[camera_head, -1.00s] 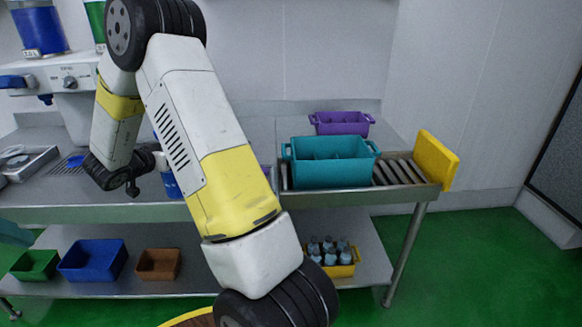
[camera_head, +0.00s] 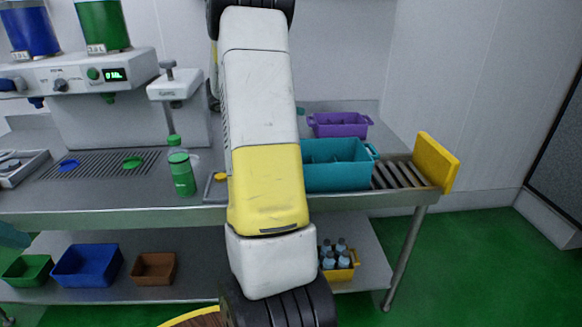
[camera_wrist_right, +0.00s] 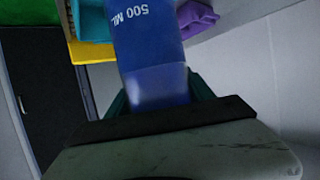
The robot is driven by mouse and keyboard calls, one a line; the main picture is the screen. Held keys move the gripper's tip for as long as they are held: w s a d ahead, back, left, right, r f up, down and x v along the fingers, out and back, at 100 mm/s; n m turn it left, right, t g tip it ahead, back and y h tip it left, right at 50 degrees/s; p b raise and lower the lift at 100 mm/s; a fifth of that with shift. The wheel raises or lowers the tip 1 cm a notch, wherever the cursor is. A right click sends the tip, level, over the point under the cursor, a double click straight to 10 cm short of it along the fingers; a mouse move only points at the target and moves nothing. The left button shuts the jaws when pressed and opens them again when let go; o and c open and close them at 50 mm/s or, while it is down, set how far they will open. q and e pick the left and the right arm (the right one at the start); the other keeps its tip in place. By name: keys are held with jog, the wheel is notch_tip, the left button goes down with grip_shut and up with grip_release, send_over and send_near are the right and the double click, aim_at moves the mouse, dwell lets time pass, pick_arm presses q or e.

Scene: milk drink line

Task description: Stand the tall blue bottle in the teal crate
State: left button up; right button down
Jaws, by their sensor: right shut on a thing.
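The tall blue bottle (camera_wrist_right: 150,45), marked 500 ML, fills the middle of the right wrist view. My right gripper (camera_wrist_right: 158,92) is shut on its lower part, with a finger showing at each side. In the head view my right arm hides both this gripper and the bottle. The teal crate (camera_head: 340,177) stands on the right part of the counter, its left end hidden behind my arm. Dividers show inside it. A teal patch at the top of the wrist view looks like the same crate (camera_wrist_right: 93,22).
A purple crate (camera_head: 340,125) stands behind the teal one. A yellow end stop (camera_head: 437,162) closes the roller track (camera_head: 396,172) at right. Green bottles (camera_head: 182,174) stand left of my arm. Colored bins and a yellow crate (camera_head: 340,272) of bottles are on the lower shelf.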

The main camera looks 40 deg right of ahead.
jog(key=s+d+r+m+g, duration=0.2)
jog(key=s+d, duration=0.3)
jog(key=d, duration=0.1)
notch_tip(320, 180, down, 18)
jog(key=shift+d+r, duration=0.2)
jog(key=shift+d, duration=0.05)
jog(key=shift+f, duration=0.15)
jog(key=shift+c, duration=1.9)
grip_release()
